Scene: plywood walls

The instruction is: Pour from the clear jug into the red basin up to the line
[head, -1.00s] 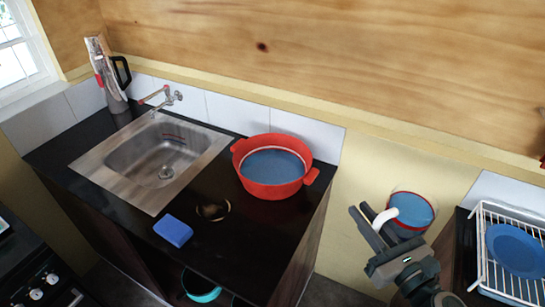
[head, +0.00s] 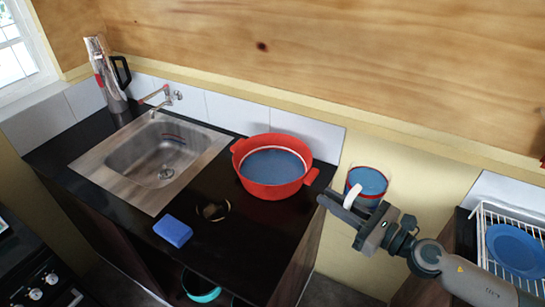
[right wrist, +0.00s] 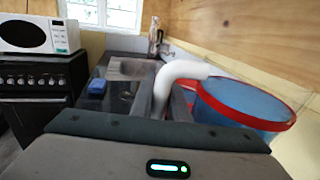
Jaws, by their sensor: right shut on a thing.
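The red basin (head: 272,190) stands on the dark counter right of the sink. It holds blue liquid, and a pale line runs around its inner wall above the liquid. The jug is held in the air just right of the counter's end, apart from the basin and close to upright. In the right wrist view the jug (right wrist: 245,105) shows at the right with its handle (right wrist: 178,82) in front. My left gripper is not in view.
A steel sink (head: 150,155) with a tap (head: 160,97) is left of the basin. A blue sponge (head: 173,231) lies at the counter's front. A flask (head: 112,80) stands at the back left. A white rack (head: 510,245) with a blue plate (head: 515,249) is at the right.

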